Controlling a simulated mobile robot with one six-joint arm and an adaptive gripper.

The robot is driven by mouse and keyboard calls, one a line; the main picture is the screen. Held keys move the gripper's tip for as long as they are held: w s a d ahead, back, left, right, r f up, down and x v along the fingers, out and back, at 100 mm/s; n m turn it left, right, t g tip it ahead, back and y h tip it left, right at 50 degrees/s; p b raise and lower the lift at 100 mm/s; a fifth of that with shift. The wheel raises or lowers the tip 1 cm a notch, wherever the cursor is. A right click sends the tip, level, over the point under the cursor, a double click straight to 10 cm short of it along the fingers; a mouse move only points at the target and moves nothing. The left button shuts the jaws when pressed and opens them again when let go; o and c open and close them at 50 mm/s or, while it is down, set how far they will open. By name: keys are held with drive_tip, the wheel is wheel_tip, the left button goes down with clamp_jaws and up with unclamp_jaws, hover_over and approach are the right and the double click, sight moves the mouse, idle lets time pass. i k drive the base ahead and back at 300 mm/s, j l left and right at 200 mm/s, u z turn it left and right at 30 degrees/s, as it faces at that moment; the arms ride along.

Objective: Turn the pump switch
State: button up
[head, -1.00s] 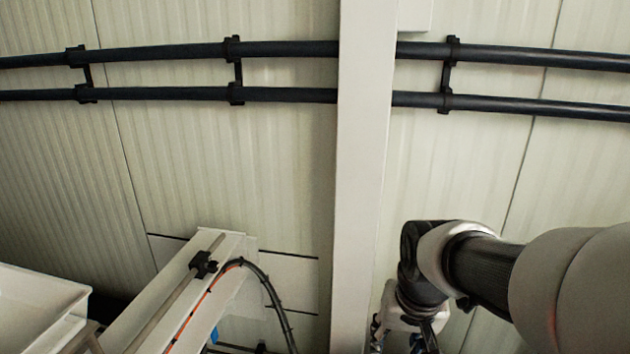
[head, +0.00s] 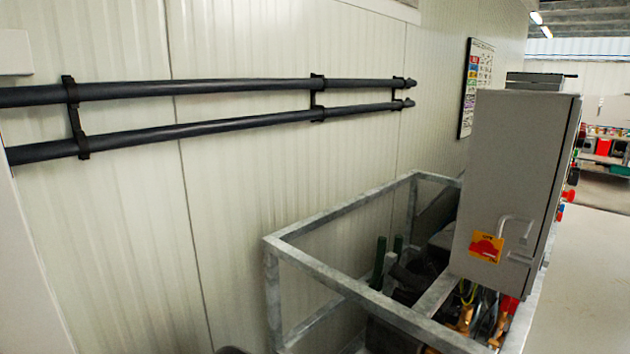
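A grey control cabinet (head: 515,170) stands at the right of the head view. A yellow plate with a red part (head: 487,247) sits low on its near side and looks like a rotary switch. A grey loop-shaped handle or padlock (head: 515,232) is right beside it. Red knobs or buttons (head: 571,180) stick out past the cabinet's right edge, seen only edge-on. I cannot tell which of these is the pump switch. My gripper is out of view.
A galvanized metal frame (head: 345,285) surrounds pump parts and copper-coloured pipes (head: 465,318) below the cabinet. Two black pipes (head: 200,88) run along the pale panel wall. A sign board (head: 476,85) hangs behind. Open floor (head: 590,270) lies right of the cabinet.

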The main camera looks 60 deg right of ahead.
sight(574, 177)
drive_tip(key=k+l, duration=0.2)
drive_tip(key=k, duration=0.2)
drive_tip(key=k+l, duration=0.2)
drive_tip(key=k, duration=0.2)
drive_tip(key=k+l+z, duration=0.1)
drive_tip(key=k, duration=0.3)
drive_tip(key=z, duration=0.45)
drive_tip(key=l+z, duration=0.1)
drive_tip(key=z, duration=0.8)
drive_tip(key=l+z, duration=0.15)
drive_tip(key=z, duration=0.3)
drive_tip(key=l+z, duration=0.1)
drive_tip(key=z, duration=0.5)
